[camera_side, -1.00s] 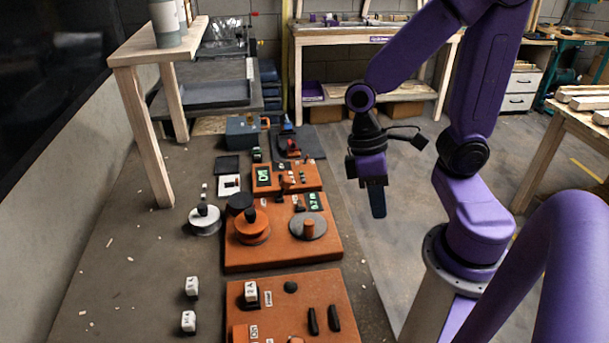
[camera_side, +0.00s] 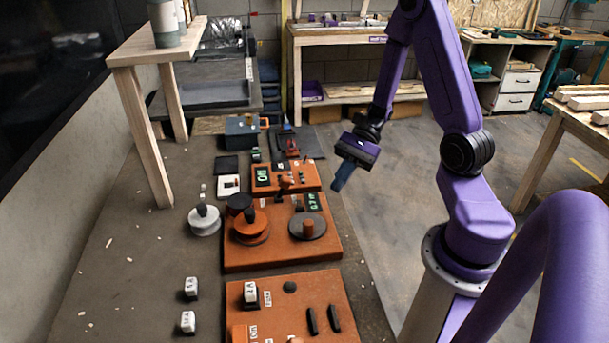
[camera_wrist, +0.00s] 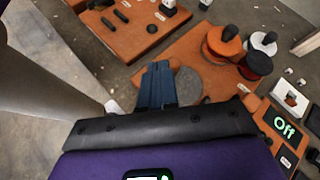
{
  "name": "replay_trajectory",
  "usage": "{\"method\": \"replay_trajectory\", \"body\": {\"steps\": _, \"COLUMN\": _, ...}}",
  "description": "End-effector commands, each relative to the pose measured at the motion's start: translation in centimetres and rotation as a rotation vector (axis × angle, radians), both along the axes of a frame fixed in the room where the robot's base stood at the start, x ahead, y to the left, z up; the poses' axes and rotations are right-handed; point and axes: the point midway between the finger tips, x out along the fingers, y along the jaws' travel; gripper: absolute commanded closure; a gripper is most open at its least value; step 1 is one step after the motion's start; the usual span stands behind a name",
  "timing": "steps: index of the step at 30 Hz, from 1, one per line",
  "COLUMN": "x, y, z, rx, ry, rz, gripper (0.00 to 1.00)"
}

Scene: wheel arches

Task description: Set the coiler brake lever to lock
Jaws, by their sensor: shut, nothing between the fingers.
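My gripper (camera_side: 343,175) is shut and empty, in the air to the right of the orange panels in the side view. Its blue fingers (camera_wrist: 157,86) point down over the coiler panel in the wrist view. The middle orange panel (camera_side: 270,262) carries an orange spool (camera_side: 251,230) and a grey disc (camera_side: 308,227) with an orange peg. The fingers partly cover this disc in the wrist view. Small dark levers (camera_side: 284,184) stand around the far panel's front edge. I cannot tell which one is the coiler brake lever, nor its setting.
The far panel (camera_side: 307,177) has a green-lit display (camera_wrist: 285,127) reading "Off". A white spool (camera_side: 204,221) stands left of the panels. A near panel (camera_side: 285,310) holds black levers and a white block. A wooden table (camera_side: 150,120) stands at the left.

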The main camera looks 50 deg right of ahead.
Motion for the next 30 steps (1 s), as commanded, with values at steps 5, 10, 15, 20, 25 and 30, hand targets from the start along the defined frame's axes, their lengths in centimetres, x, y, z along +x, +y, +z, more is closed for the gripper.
{"method": "replay_trajectory", "body": {"steps": 5, "x": 2.2, "y": -4.3, "z": -1.5, "rx": 0.086, "ry": 0.071, "rz": -0.328, "gripper": 1.0}}
{"method": "replay_trajectory", "body": {"steps": 10, "x": 3.3, "y": -8.6, "z": -2.9, "rx": 0.157, "ry": 0.119, "rz": -0.606, "gripper": 1.0}}
{"method": "replay_trajectory", "body": {"steps": 15, "x": 3.6, "y": -11.7, "z": -3.9, "rx": 0.204, "ry": 0.147, "rz": -0.79, "gripper": 1.0}}
{"method": "replay_trajectory", "body": {"steps": 20, "x": 3.6, "y": -13.0, "z": -4.4, "rx": 0.222, "ry": 0.156, "rz": -0.864, "gripper": 1.0}}
{"method": "replay_trajectory", "body": {"steps": 25, "x": 3.6, "y": -13.1, "z": -4.4, "rx": 0.225, "ry": 0.157, "rz": -0.873, "gripper": 1.0}}
{"method": "replay_trajectory", "body": {"steps": 30, "x": 3.6, "y": -13.1, "z": -4.4, "rx": 0.223, "ry": 0.157, "rz": -0.871, "gripper": 1.0}}
